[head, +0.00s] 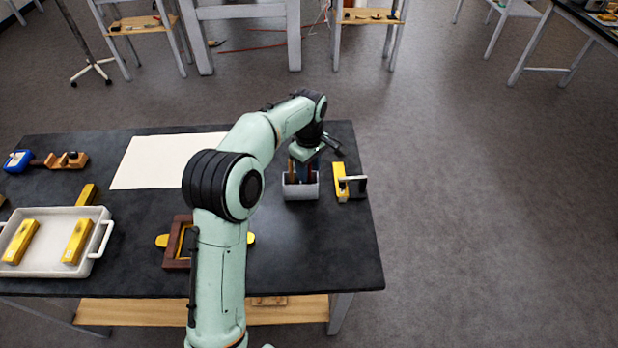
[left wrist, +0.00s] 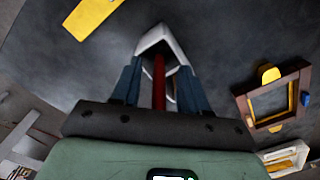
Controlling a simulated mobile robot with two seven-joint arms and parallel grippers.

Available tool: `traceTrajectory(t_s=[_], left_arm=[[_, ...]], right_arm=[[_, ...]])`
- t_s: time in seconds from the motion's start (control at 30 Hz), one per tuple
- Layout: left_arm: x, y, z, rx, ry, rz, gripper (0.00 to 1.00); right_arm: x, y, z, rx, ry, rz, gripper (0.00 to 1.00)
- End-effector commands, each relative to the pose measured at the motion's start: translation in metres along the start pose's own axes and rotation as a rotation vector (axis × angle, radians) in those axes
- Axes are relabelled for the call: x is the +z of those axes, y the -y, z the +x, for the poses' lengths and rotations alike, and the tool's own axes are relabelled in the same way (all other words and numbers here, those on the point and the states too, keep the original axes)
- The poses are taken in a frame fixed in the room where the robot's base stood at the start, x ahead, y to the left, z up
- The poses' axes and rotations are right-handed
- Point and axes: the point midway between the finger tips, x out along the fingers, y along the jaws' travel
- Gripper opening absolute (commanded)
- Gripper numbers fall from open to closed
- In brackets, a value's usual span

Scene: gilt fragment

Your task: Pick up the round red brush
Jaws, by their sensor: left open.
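The round red brush shows as a red handle (left wrist: 158,82) in the left wrist view. It stands in a pale grey holder (head: 301,190), whose rim also shows in the left wrist view (left wrist: 152,38). My left gripper (head: 307,163) is above the holder, pointing down. In the left wrist view its two dark blue fingers (left wrist: 160,90) are open, one on each side of the red handle, with gaps showing. The lower part of the brush is hidden by the holder. A brown handle (head: 291,170) also stands in the holder. My right gripper is not in view.
A yellow block (head: 340,182) and a dark grey item (head: 357,187) lie right of the holder. A brown frame (head: 177,255), a white sheet (head: 150,165), and a white tray (head: 62,268) with yellow blocks are to the left. The table's right edge is near.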

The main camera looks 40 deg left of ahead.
Motion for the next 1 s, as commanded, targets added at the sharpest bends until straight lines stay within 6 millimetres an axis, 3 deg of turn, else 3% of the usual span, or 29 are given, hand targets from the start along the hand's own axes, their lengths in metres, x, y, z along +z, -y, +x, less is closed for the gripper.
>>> traceTrajectory(t_s=[0.23,0.37,0.4,0.77,0.87,1.0], left_arm=[[0.0,0.0,0.001,0.001,0.0,0.0,0.44],[0.0,0.0,0.001,0.001,0.0,0.0,0.01],[0.0,0.0,0.001,0.001,0.0,0.0,0.0],[0.0,-0.001,-0.004,0.002,-0.001,0.0,0.0],[-0.001,-0.002,-0.016,0.005,-0.002,-0.001,0.0],[0.0,-0.002,-0.048,0.008,-0.002,0.0,0.0]], right_arm=[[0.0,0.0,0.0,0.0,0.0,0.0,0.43],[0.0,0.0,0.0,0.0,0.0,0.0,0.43],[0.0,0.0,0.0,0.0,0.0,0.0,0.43],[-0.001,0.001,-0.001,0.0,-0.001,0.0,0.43],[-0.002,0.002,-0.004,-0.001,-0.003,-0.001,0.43],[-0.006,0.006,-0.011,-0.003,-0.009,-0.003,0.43]])
